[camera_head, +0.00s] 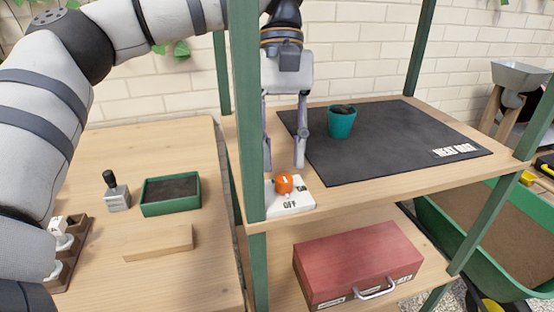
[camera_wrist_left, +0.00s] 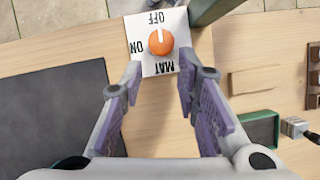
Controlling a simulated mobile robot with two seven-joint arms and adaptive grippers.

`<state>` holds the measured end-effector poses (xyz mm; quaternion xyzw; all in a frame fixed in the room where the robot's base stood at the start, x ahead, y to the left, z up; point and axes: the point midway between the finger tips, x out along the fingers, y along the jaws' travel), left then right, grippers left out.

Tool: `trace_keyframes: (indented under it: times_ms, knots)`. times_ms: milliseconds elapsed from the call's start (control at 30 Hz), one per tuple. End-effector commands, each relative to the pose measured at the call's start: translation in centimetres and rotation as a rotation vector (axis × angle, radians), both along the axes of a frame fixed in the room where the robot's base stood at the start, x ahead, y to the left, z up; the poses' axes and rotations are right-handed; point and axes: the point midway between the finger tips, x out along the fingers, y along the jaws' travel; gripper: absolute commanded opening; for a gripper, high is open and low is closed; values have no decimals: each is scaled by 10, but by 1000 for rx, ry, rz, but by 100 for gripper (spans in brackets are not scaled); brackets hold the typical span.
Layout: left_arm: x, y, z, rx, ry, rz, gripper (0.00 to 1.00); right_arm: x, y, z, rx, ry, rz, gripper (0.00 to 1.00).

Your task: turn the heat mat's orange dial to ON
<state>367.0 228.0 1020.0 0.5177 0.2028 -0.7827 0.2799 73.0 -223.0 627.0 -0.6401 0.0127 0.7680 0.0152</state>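The orange dial (camera_head: 284,183) sits on a white control plate (camera_head: 292,205) at the front left corner of the upper shelf. In the left wrist view the dial (camera_wrist_left: 159,43) has a white pointer line directed at the OFF print; the ON print is off to its left side. My left gripper (camera_head: 284,164) is open and empty, pointing down just above and behind the dial. Its two fingertips (camera_wrist_left: 159,78) are apart, with the dial beyond the gap between them and not gripped. The black heat mat (camera_head: 390,150) lies on the same shelf. My right gripper is not in view.
A green shelf post (camera_head: 248,110) stands close left of my left gripper. A teal pot (camera_head: 341,122) stands on the mat. A red toolbox (camera_head: 355,260) is on the lower shelf. A green tray (camera_head: 170,207) and wood block (camera_head: 160,243) lie on the left table.

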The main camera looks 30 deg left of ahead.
Motion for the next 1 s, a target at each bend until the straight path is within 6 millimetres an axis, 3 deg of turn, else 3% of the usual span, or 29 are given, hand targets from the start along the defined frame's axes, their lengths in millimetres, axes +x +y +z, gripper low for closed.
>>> trace_keyframes:
  times_ms: [33,167,300,500,533,667,1000]
  knots:
    - [-11,-5,9,1,-16,-2,29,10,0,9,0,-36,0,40]
    - [-24,-16,3,1,-8,2,29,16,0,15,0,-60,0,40]
    - [-24,-17,-10,0,-1,4,29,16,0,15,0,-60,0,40]
    - [-24,-18,-13,0,2,4,29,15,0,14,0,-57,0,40]
    - [-24,-17,-13,0,2,4,27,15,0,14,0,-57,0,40]
    - [-24,-17,-13,0,1,3,0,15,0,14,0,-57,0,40]
    - [-24,-17,-12,1,1,36,0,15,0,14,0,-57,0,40]
